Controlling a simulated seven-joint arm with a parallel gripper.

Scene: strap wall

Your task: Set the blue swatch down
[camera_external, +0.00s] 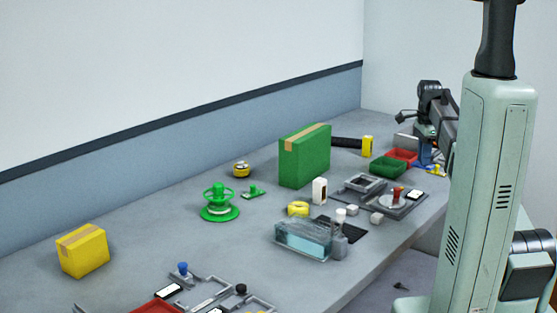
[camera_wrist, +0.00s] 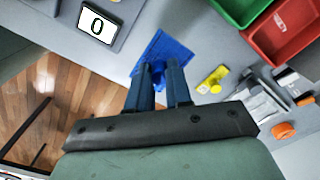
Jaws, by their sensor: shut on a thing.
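The blue swatch (camera_wrist: 164,50) is a flat piece of blue material at the upper middle of the wrist view. It lies at the tips of my gripper (camera_wrist: 159,68), which is shut on it. Part of the swatch shows beyond and beside the fingers, and the fingers hide the rest. In the external view the blue swatch (camera_external: 424,157) shows only as a small patch of blue beside the red bin, below my arm. I cannot tell whether its edges touch the table.
A green bin (camera_wrist: 243,8) and a red bin (camera_wrist: 283,32) stand at the upper right. A yellow item (camera_wrist: 213,80) lies right of the fingers, with grey parts and an orange piece (camera_wrist: 283,130) beyond. A panel with a "0" card (camera_wrist: 97,27) is upper left, near the table edge.

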